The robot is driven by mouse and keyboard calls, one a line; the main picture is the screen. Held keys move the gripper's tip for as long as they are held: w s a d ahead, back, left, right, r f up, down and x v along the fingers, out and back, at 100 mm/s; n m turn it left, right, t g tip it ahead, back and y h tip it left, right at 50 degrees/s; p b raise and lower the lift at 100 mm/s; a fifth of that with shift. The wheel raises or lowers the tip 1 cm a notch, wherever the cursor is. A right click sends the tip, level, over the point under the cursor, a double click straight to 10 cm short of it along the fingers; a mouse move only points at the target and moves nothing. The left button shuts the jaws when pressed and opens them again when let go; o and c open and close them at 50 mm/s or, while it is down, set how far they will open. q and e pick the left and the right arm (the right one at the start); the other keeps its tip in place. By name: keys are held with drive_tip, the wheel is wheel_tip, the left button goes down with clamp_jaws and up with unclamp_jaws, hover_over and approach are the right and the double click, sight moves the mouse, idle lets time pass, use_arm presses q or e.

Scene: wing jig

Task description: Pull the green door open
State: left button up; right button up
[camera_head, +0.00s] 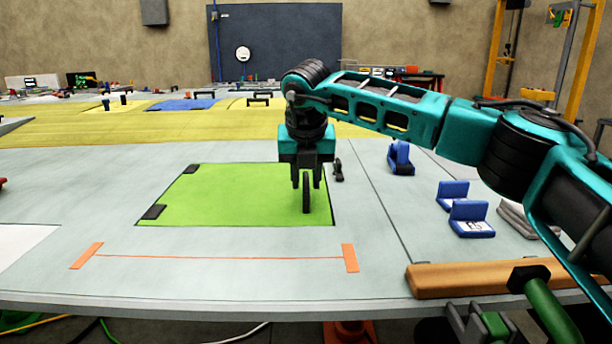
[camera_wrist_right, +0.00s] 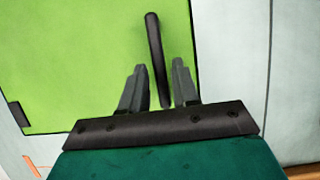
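The green door (camera_head: 235,200) lies flat and closed in the grey table-like surface, with two black hinges (camera_head: 153,212) along its left side. A dark upright handle (camera_head: 306,195) stands near its right edge. My right gripper (camera_head: 306,183) points down over the handle. In the right wrist view the handle (camera_wrist_right: 154,45) passes between the two grey fingers (camera_wrist_right: 160,70), with a gap visible on each side. The gripper is open around it. The green panel (camera_wrist_right: 85,60) fills much of that view. My left gripper is not in view.
Blue brackets (camera_head: 468,220) stand on the right, near a wooden bar (camera_head: 480,278) along the front edge. A small black latch-like piece (camera_head: 338,170) sits just right of the door. An orange line (camera_head: 215,257) marks the surface in front. The surface left of the door is mostly clear.

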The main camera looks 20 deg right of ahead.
clamp_jaws()
idle(0.4)
